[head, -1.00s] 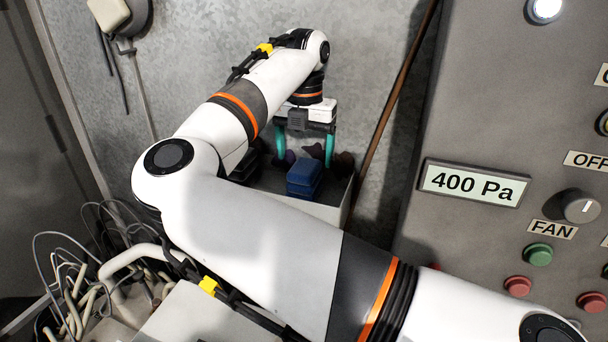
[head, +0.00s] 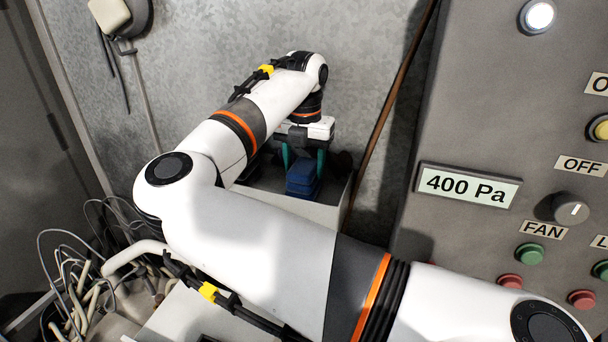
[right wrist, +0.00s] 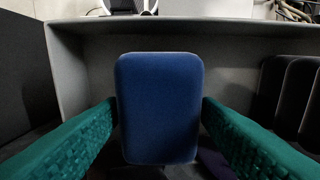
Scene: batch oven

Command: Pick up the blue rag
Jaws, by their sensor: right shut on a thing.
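The blue rag (head: 302,180) is a folded, rounded block inside a grey bin (head: 332,208) at the wall. In the right wrist view the rag (right wrist: 159,108) stands in the middle of the picture, between two green fingers. My right gripper (head: 304,163) reaches down into the bin from above, and its fingers are shut on the rag's two sides. The right wrist view shows the fingertips of my right gripper (right wrist: 160,112) against the rag's left and right edges. The rag's underside is hidden. My left gripper is not in view.
Dark folded pieces (right wrist: 293,95) lie in the bin beside the rag. A control panel (head: 450,240) with a 400 Pa display stands at the right. A brown rod (head: 390,95) leans on the wall near the bin. Loose cables (head: 75,265) lie at the lower left.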

